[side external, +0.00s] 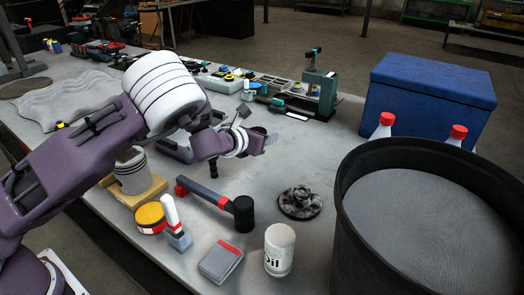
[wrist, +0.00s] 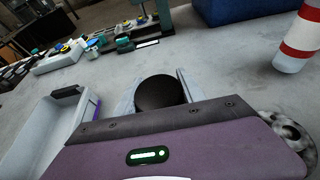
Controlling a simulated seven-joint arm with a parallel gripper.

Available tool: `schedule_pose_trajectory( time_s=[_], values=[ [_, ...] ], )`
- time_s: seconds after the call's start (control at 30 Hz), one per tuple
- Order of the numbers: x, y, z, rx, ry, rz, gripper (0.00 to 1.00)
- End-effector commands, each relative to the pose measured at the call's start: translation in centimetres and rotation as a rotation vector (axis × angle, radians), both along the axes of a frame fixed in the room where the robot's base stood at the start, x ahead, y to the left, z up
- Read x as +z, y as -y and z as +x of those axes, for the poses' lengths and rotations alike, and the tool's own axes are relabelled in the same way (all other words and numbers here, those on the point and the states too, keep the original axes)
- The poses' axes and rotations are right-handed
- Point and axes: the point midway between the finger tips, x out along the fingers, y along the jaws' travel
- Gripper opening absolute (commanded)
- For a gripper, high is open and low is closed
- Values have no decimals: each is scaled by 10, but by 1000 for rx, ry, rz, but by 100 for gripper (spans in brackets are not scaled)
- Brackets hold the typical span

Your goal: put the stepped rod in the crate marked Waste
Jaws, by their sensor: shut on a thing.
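My gripper (side external: 256,136) is held above the workbench, its fingers either side of a dark round-ended piece (wrist: 160,93), which I take to be the stepped rod. The wrist view shows its black round face between the pale fingertips. I can read no Waste marking on any container.
A large black round bin (side external: 350,235) stands front right, with a blue box (side external: 428,100) and red-capped bottles behind it. A mallet (side external: 215,199), a dark knobbed part (side external: 300,202) and a white can (side external: 279,250) lie near the front.

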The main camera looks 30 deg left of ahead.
Motion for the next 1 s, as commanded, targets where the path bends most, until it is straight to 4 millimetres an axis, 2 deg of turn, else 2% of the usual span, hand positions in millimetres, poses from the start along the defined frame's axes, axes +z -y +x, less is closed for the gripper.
schedule_pose_trajectory(
  time_s=[0.03,0.13,0.27,0.37,0.47,0.53,0.7,0.8,0.9,1.0],
  values=[
    [9,0,1,-1,5,-2,0],
    [21,-7,7,-3,6,-2,0],
    [33,-35,27,-11,8,1,0],
    [41,-68,45,-27,7,3,0],
    [48,-109,61,-54,5,6,0],
    [49,-143,68,-78,1,9,0],
    [40,-221,67,-141,-4,4,0],
    [34,-251,59,-165,-1,1,0],
    [29,-268,53,-179,0,-1,0],
    [18,-274,50,-187,-1,0,0]
  ],
)
